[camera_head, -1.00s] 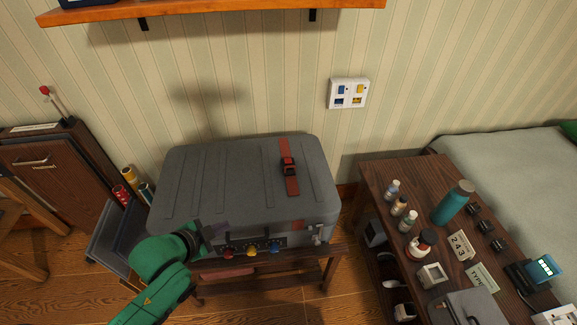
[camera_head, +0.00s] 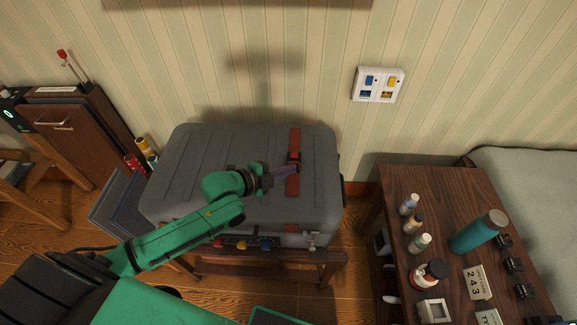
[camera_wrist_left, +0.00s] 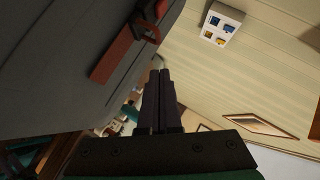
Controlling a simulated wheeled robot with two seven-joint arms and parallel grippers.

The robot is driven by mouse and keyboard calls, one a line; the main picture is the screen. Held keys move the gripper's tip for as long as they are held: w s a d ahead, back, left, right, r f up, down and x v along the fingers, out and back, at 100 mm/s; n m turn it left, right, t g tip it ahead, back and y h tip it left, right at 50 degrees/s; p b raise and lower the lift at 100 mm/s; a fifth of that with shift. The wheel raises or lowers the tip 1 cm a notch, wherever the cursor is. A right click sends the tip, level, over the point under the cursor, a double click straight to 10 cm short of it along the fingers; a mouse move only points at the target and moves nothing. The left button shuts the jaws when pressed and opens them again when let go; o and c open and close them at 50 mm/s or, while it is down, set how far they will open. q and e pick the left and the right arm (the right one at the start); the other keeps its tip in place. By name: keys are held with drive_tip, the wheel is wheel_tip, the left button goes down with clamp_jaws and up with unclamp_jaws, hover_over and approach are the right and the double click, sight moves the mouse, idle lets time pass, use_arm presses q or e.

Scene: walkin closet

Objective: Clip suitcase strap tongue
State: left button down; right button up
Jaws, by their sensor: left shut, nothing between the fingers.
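The grey suitcase (camera_head: 215,150) lies flat on a wooden stand, its lid shut. A red strap (camera_head: 294,142) runs over the right part of the lid, with a dark and red buckle (camera_head: 293,160) on it. In the left wrist view the strap (camera_wrist_left: 115,58) and the red buckle (camera_wrist_left: 147,20) show at the upper left. My left gripper (camera_head: 297,168) reaches across the lid, its tips beside the buckle; I cannot tell whether they touch it. Its fingers (camera_wrist_left: 160,72) are shut and empty. The strap's tongue is not clearly seen. My right gripper is not in view.
The wooden stand (camera_head: 265,257) carries the suitcase. A dark table (camera_head: 400,182) at right holds small bottles, a teal bottle (camera_head: 478,232) and number cards. A socket panel (camera_head: 378,84) is on the wall. A wooden cabinet (camera_head: 78,135) stands at left.

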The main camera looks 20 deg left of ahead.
sight(298, 163)
use_arm(q)
drive_tip(key=shift+w+a+f, duration=0.25)
drive_tip(key=shift+w+f, duration=0.15)
drive_tip(key=shift+w, duration=0.2)
drive_tip(key=shift+w+a+f, duration=0.2)
drive_tip(key=shift+w+f, duration=0.15)
drive_tip(key=shift+w, duration=0.2)
drive_tip(key=shift+w+a+f, duration=0.1)
drive_tip(key=shift+w+f, duration=0.2)
drive_tip(key=shift+w, duration=0.1)
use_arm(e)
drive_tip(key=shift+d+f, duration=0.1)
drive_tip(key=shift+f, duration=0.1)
use_arm(q)
drive_tip(key=shift+w+a+f+b, duration=0.15)
drive_tip(key=shift+w+f+b, duration=0.25)
drive_tip(key=shift+b, duration=0.8)
drive_tip(key=shift+w+a+r, duration=0.1)
drive_tip(key=shift+w+r, duration=0.05)
drive_tip(key=shift+r, duration=0.3)
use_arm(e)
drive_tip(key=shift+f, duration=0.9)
